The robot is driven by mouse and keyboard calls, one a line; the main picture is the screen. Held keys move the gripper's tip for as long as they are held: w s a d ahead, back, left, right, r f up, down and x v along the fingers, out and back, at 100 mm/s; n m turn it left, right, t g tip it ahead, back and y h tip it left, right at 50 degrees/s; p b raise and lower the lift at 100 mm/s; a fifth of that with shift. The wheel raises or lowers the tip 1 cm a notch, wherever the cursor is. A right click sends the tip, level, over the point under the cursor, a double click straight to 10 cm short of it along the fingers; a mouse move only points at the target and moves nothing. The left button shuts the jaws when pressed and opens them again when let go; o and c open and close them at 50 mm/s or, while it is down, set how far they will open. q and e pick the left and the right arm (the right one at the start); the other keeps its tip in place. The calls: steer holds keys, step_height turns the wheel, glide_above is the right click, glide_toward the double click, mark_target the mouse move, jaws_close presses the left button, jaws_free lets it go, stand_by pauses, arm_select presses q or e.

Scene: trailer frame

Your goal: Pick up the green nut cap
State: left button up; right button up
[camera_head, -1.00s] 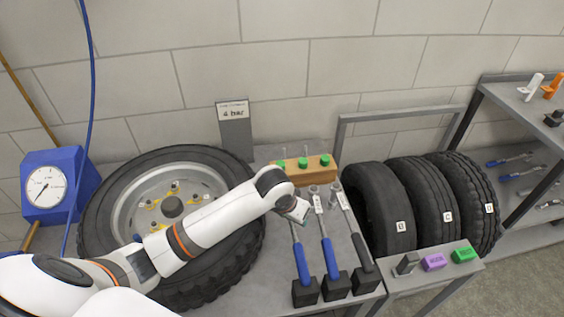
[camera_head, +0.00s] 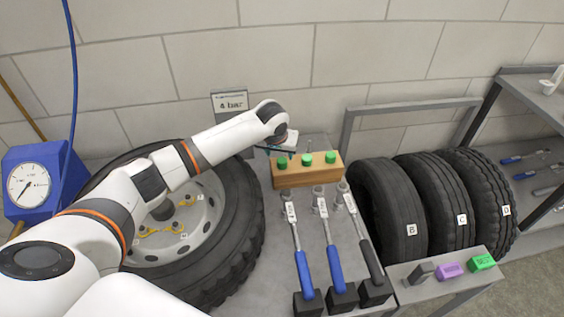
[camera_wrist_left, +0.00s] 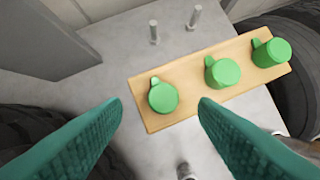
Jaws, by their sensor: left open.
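Three green nut caps stand in a row on a wooden block (camera_head: 300,176): a left one (camera_head: 282,162), a middle one (camera_head: 307,159) and a right one (camera_head: 330,157). In the left wrist view the left cap (camera_wrist_left: 163,97) lies ahead of and between the two teal fingers, with the middle cap (camera_wrist_left: 222,72) and right cap (camera_wrist_left: 271,52) further right on the block (camera_wrist_left: 146,119). My left gripper (camera_head: 270,150) is at the block's left end, open and empty. Its fingers (camera_wrist_left: 160,101) are apart from the caps. My right gripper is not in view.
A large wheel (camera_head: 247,200) lies on the left under my left arm. Several torque tools (camera_head: 303,270) stand in front of the block. Tyres (camera_head: 388,212) stand to the right. A grey sign post (camera_head: 230,103) stands behind, with two metal studs (camera_wrist_left: 154,32) near the block.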

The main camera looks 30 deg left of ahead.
mark_target(282, 160)
arm_select(q)
steer(key=x, duration=0.5)
steer(key=shift+d+f, duration=0.15)
steer(key=shift+d, duration=0.1)
steer(key=c, duration=1)
